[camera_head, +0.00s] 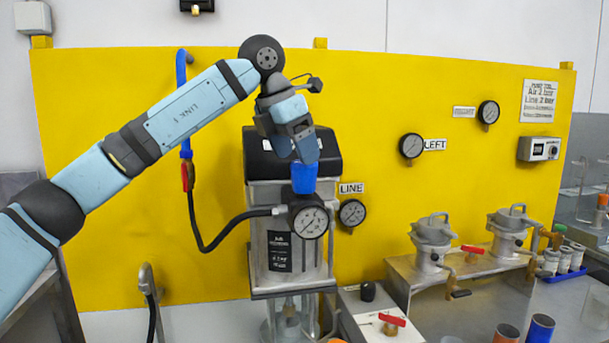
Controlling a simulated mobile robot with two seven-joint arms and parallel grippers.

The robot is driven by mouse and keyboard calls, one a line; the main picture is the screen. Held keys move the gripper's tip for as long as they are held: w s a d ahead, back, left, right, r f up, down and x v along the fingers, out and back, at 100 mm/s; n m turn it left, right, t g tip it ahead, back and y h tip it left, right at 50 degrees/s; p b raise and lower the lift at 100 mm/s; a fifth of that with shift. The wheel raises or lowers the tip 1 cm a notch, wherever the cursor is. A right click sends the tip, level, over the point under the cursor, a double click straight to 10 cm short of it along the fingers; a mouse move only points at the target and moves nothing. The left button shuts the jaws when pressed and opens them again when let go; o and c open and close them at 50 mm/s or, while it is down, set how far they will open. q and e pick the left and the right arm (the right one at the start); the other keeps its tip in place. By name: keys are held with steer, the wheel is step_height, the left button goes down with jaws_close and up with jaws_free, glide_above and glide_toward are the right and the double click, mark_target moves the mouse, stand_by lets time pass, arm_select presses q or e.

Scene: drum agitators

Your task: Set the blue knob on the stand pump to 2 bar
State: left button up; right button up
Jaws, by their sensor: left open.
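The blue knob (304,178) sits on top of the regulator of the stand pump (263,255). A round white-faced gauge (311,222) is just below the knob; its needle is too small to read. My left gripper (306,160) comes down from above, with its fingertips at the top of the knob. The fingers are open, and I cannot tell whether they touch the knob. The gripper hides part of the pump's black top. My right gripper does not show.
A LINE gauge (352,212) is mounted on the yellow panel (110,200) right of the pump. A black hose (215,240) runs left from the regulator. Two metal pots (432,240) stand on a bench at right. A red-handled valve (391,320) is in front.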

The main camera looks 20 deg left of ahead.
mark_target(304, 173)
arm_select(q)
steer(key=x, duration=0.5)
steer(key=shift+d+f, duration=0.15)
steer(key=shift+f, duration=0.05)
steer(key=c, duration=0.9)
